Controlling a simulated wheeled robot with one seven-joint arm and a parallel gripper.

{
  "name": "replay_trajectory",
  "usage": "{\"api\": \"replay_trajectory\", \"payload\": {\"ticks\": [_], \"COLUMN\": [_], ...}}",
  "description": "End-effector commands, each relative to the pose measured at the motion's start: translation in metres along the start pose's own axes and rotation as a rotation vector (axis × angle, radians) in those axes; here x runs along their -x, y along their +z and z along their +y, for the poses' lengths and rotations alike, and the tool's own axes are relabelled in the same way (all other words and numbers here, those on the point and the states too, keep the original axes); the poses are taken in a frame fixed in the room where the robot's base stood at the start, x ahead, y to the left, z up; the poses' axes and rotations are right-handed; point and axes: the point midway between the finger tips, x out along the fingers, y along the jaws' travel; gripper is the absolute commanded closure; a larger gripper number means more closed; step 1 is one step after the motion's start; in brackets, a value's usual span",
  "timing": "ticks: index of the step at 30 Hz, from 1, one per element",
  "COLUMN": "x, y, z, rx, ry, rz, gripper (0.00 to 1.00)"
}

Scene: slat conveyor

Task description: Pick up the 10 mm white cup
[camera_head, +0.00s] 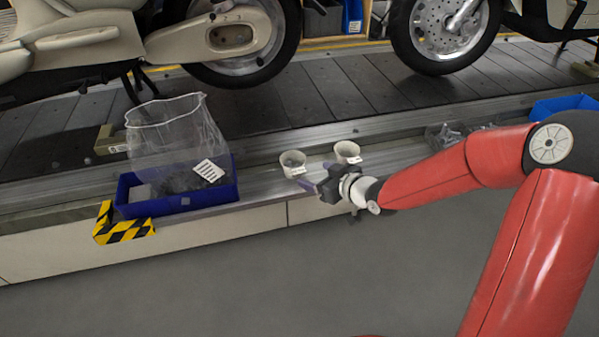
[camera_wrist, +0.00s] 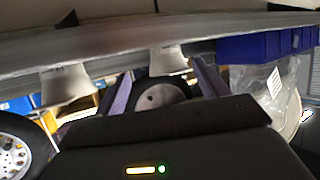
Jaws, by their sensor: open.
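Two white cups with small labels stand upright on the ledge by the conveyor: a left cup (camera_head: 292,164) and a right cup (camera_head: 347,152). The label print is too small to read, so I cannot tell which is the 10 mm one. My gripper (camera_head: 316,182) is open and empty, just in front of the left cup and pointing toward it. The wrist view is upside down. There the left cup (camera_wrist: 168,61) shows between the two purple fingers of my gripper (camera_wrist: 163,72), seemingly ahead of the tips. The right cup (camera_wrist: 68,85) shows outside them.
A blue bin (camera_head: 190,205) with a clear plastic bag (camera_head: 175,135) stands left of the cups. A yellow-black striped corner (camera_head: 122,226) lies below it. Small metal parts (camera_head: 450,136) lie to the right, before another blue bin (camera_head: 565,104). Motor scooters stand behind on the slats.

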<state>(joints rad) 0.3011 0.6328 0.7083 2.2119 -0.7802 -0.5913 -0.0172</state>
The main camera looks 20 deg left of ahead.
Motion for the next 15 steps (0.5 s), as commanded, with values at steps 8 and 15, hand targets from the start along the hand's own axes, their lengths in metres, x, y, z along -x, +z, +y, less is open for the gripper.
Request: {"api": "replay_trajectory", "payload": {"ticks": [8, 15], "x": [-0.026, -0.059], "y": [0.0, 0.005], "z": [-0.004, -0.01], "rx": [-0.003, -0.004], "ry": [-0.013, -0.014], "rz": [0.02, 0.019], "gripper": [0.27, 0.27]}}
